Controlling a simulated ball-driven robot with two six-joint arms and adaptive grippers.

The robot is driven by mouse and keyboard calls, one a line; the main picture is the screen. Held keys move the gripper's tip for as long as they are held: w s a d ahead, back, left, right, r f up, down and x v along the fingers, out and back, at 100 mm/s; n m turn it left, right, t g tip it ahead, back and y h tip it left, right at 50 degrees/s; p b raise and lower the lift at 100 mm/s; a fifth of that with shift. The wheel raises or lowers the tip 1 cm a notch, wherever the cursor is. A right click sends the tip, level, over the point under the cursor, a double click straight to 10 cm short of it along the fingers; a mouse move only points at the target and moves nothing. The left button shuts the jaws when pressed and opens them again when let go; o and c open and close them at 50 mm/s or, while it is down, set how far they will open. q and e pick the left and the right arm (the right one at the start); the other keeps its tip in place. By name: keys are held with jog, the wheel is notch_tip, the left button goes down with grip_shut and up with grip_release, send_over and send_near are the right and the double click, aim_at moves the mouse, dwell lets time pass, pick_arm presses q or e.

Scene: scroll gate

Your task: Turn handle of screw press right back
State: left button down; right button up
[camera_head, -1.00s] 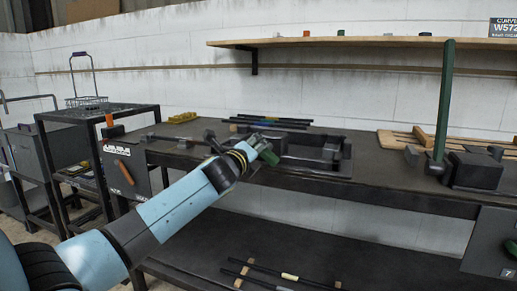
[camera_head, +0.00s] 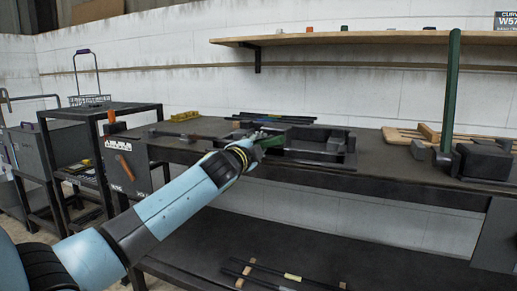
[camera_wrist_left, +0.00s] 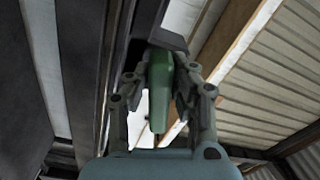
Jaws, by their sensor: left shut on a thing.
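My left gripper (camera_head: 257,147) reaches over the front edge of the bench at a low black press (camera_head: 310,141). In the left wrist view the gripper (camera_wrist_left: 160,100) has its fingers on both sides of a green handle (camera_wrist_left: 160,75) and is shut on it. The handle's upper end meets a dark metal part of the press. In the head view the green handle (camera_head: 272,142) is mostly hidden by the gripper. My right gripper is in neither view.
A dark bench (camera_head: 385,178) carries the press. A tall green post (camera_head: 450,95) stands beside a black block (camera_head: 484,162) at right. Dark rods (camera_head: 275,118) lie behind the press. A wooden shelf (camera_head: 365,38) runs above. A black cart (camera_head: 95,118) stands at left.

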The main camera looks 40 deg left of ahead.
pick_arm(q)
jog(key=n, duration=0.2)
jog(key=f+n+b, duration=0.1)
jog(key=shift+d+n, duration=0.1)
jog(key=shift+n, duration=0.3)
jog(key=n, duration=0.1)
jog(key=n+b, duration=0.2)
jog(key=shift+w+d+f+n, duration=0.1)
jog(key=shift+d+f+n, duration=0.15)
jog(key=shift+f+n, duration=0.05)
jog(key=shift+d+n, duration=0.1)
jog(key=shift+n, duration=0.4)
jog(key=n+b, duration=0.1)
jog(key=n, duration=0.1)
jog(key=d+n, duration=0.1)
jog(key=n, duration=0.2)
jog(key=shift+w+f+b, duration=0.1)
jog(key=shift+f+b, duration=0.1)
jog(key=shift+b, duration=0.2)
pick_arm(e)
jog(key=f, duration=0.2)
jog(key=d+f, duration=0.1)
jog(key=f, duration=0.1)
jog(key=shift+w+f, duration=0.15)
pick_arm(q)
jog(key=shift+n, duration=0.3)
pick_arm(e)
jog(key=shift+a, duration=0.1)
